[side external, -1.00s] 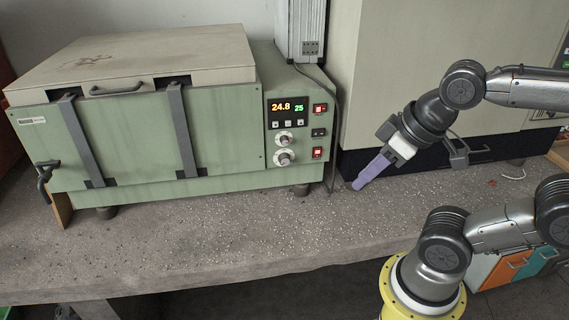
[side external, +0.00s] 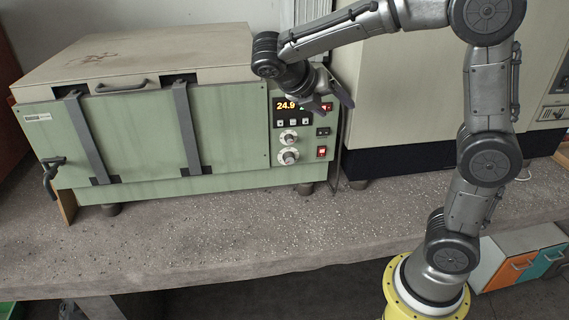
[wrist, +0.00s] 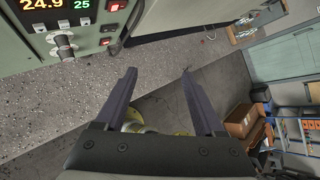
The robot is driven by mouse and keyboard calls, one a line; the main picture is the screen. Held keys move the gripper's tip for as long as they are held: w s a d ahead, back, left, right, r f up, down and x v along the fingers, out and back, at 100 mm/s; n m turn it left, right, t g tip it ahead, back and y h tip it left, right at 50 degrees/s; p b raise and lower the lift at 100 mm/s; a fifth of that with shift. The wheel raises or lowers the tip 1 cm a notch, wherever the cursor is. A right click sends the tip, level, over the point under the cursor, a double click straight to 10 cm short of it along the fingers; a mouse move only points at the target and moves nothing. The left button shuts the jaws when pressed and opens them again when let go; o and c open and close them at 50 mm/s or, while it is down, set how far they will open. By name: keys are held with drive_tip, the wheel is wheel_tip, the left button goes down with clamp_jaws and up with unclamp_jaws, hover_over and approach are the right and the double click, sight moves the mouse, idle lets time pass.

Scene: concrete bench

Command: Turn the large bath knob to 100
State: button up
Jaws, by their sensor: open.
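The green bath (side external: 230,150) stands on the bench with its control panel at the right end. Two pale dials with metal knobs sit one above the other there: the upper knob (side external: 288,138) and the lower knob (side external: 289,157), which looks slightly larger. Both knobs also show at the left of the wrist view (wrist: 63,42). Their scale marks are too small to read. The display (side external: 287,106) reads 24.9, with 25 beside it in the wrist view. My gripper (side external: 334,104) is open and empty, above and right of the knobs, apart from them. Its fingers (wrist: 158,72) are spread in the wrist view.
Red-lit and dark switches (side external: 322,152) sit right of the knobs. Two grey straps (side external: 186,125) cross the bath's front. A large beige cabinet (side external: 420,100) stands to the right. The bench (side external: 220,225) in front is clear.

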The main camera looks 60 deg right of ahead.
drive_tip(key=w+a+f+n+h, duration=0.4)
drive_tip(key=w+f+n, duration=0.1)
drive_tip(key=w+f, duration=0.3)
drive_tip(key=w+a+f+n+h, duration=0.3)
drive_tip(key=w+f+n, duration=0.2)
drive_tip(key=w+f, duration=0.2)
drive_tip(key=n+t+h, duration=0.1)
drive_tip(key=n+t, duration=0.1)
drive_tip(key=n, duration=0.1)
approach(287, 161)
drive_tip(key=d, duration=0.9)
drive_tip(key=shift+f, duration=0.15)
drive_tip(key=shift+a, duration=0.1)
drive_tip(key=shift+c, duration=0.3)
clamp_jaws()
